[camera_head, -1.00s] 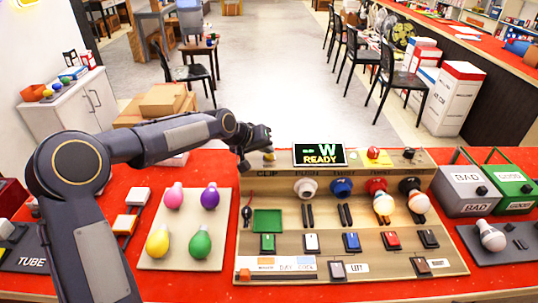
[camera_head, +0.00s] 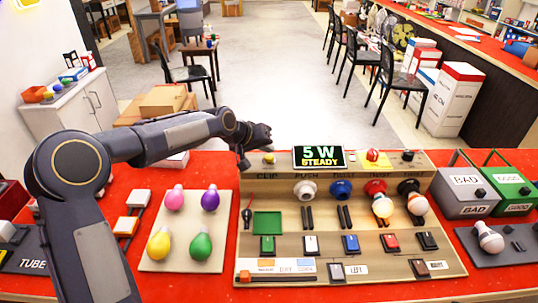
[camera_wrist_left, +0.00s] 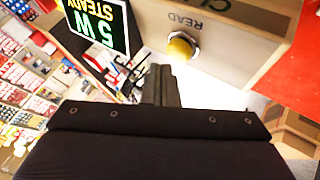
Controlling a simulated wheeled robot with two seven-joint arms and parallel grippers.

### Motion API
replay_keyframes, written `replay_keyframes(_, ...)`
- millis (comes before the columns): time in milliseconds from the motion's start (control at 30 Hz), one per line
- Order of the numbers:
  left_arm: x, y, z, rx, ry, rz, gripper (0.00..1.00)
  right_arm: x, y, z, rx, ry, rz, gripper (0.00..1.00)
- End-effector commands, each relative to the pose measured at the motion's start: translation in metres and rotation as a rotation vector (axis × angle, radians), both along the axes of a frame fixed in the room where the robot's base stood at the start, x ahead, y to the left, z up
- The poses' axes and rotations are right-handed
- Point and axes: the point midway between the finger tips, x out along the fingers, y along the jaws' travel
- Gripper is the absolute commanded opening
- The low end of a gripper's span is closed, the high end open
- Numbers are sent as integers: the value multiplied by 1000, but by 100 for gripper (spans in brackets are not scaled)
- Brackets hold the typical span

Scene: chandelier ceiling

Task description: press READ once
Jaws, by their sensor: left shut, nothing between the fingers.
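The READ button (camera_wrist_left: 182,47) is a round yellow knob on the beige panel's face, with the word READ beside it in the left wrist view. In the head view the button (camera_head: 268,158) sits left of the display. The display (camera_head: 319,157) reads "5 W STEADY". My left gripper (camera_head: 245,160) is just left of the button in the head view. In the left wrist view my left gripper's fingers (camera_wrist_left: 160,72) are together and empty. Their tips are close to the button, and a small gap seems to show between them. My right gripper is out of view.
The test board (camera_head: 290,220) holds several sockets, bulbs and switches. A red button (camera_head: 373,155) is right of the display. A tray of coloured bulbs (camera_head: 183,262) is at left. BAD (camera_head: 472,192) and GOOD (camera_head: 508,185) bins stand at right.

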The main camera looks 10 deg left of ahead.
Motion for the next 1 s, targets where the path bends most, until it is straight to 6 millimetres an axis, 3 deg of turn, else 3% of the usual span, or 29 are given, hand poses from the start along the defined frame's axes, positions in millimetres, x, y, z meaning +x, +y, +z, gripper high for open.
replay_keyframes(333,0,0,4,0,-2,1,0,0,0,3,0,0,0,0)
replay_keyframes(800,0,1,49,1,-1,2,0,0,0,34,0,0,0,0)
replay_keyframes(1000,0,0,50,0,-1,1,0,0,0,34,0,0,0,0)
